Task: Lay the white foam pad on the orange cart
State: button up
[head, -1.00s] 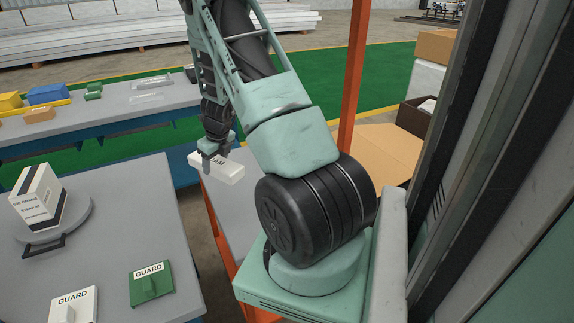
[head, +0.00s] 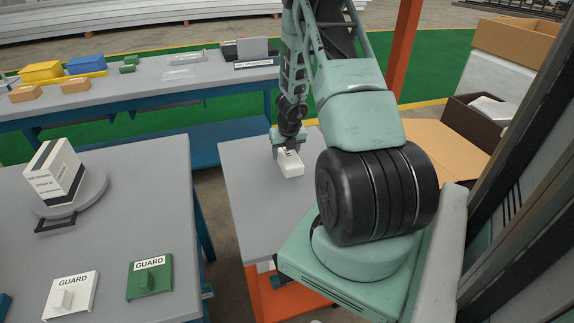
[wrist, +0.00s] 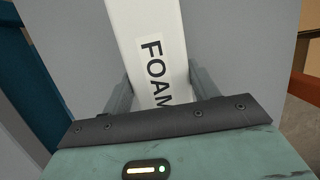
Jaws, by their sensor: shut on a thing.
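The white foam pad (head: 291,167) is a small white block over the grey top of the orange cart (head: 252,210) in the head view. In the wrist view the pad (wrist: 149,30) carries black letters reading "FOAM", partly hidden by my gripper. My gripper (head: 288,150) is shut on the pad, with a finger at each side of it in the wrist view. The cart's grey top fills the wrist view behind the pad. I cannot tell whether the pad touches the top. My arm hides the cart's right part.
A grey table (head: 130,222) at left holds a white guard (head: 70,295), a green guard (head: 150,277) and a white box (head: 55,172) on a round plate. A long blue bench (head: 150,92) stands behind. Open cardboard boxes (head: 440,145) are at right. The cart's front-left top is clear.

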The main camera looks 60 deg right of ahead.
aim_at(287, 153)
jog(key=shift+f+b, duration=0.7)
jog(key=shift+f, duration=1.2)
jog(key=shift+f, duration=0.2)
jog(key=o, duration=1.1)
jog(key=shift+c, duration=0.2)
jog(key=shift+r, duration=0.1)
jog(key=p+v, duration=0.2)
jog(key=v, duration=0.5)
jog(key=shift+r, duration=0.2)
jog(key=shift+s+r, duration=0.1)
jog(key=shift+r, duration=0.15)
